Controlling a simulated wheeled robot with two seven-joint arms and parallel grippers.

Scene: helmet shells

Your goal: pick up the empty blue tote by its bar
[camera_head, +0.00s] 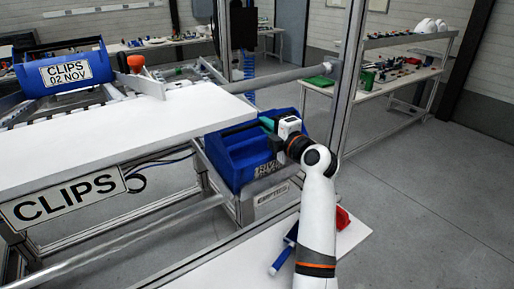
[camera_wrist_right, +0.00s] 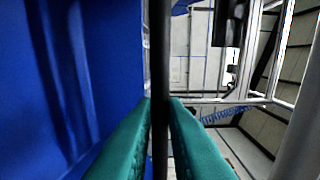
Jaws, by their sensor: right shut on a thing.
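The blue tote (camera_head: 228,160) sits low behind the white table's right end, above a label that seems to read "EMPTIES" (camera_head: 271,194). My right gripper (camera_head: 267,124) is at the tote's upper edge, with its arm reaching in from the lower right. In the right wrist view, its teal fingers (camera_wrist_right: 161,108) are shut on a dark upright bar (camera_wrist_right: 160,45). The tote's blue wall (camera_wrist_right: 60,80) fills the left of that view. Most of the tote's inside is hidden by the table and my gripper. My left gripper is not in view.
Another blue tote (camera_head: 33,77), labelled "CLIPS 02 NOV", is on the left rack. The white table (camera_head: 150,122) and a metal post (camera_head: 350,75) stand close to my right arm. A red object (camera_head: 342,218) lies on the lower white surface. Open floor is at right.

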